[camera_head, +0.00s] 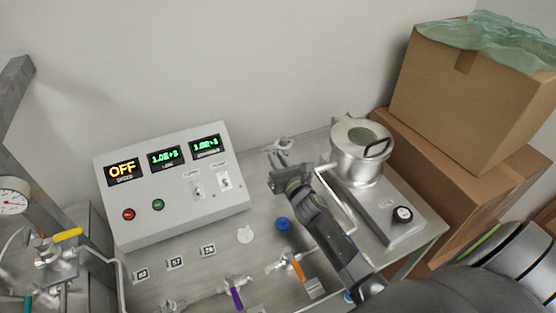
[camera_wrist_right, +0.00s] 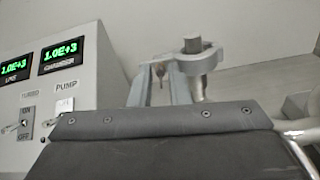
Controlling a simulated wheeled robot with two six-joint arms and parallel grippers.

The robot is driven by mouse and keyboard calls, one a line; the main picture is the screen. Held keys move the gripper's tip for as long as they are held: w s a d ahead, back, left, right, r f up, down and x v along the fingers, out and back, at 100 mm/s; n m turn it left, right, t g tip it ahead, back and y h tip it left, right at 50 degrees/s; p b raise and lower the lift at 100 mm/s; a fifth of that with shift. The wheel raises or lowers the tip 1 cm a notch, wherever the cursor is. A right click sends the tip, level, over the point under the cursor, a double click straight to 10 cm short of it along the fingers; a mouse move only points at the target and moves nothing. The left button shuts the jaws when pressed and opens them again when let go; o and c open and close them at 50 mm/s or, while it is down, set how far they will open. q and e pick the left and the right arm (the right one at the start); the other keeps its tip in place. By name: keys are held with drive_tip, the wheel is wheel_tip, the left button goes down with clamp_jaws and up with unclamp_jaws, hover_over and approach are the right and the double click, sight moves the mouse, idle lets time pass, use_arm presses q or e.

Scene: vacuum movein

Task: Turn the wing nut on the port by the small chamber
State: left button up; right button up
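The small chamber (camera_head: 361,152) is a shiny metal pot with a lid and a black handle, on the bench at the right in the head view. The port with its metal clamp (camera_head: 279,145) is to its left, near the wall; the clamp also shows in the right wrist view (camera_wrist_right: 203,60). A small brownish tip, perhaps part of the wing nut (camera_wrist_right: 159,72), shows between the fingers there. My right gripper (camera_head: 280,173) is open just in front of the clamp, its fingers slightly apart; contact cannot be told. My left gripper is out of view.
A control box (camera_head: 175,185) with lit displays stands to the left of the port. Cardboard boxes (camera_head: 470,95) are stacked at the right. Valves with orange (camera_head: 297,267) and purple (camera_head: 236,297) handles are on the front of the bench. A blue knob (camera_head: 283,224) is near my right arm.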

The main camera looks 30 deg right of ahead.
clamp_jaws()
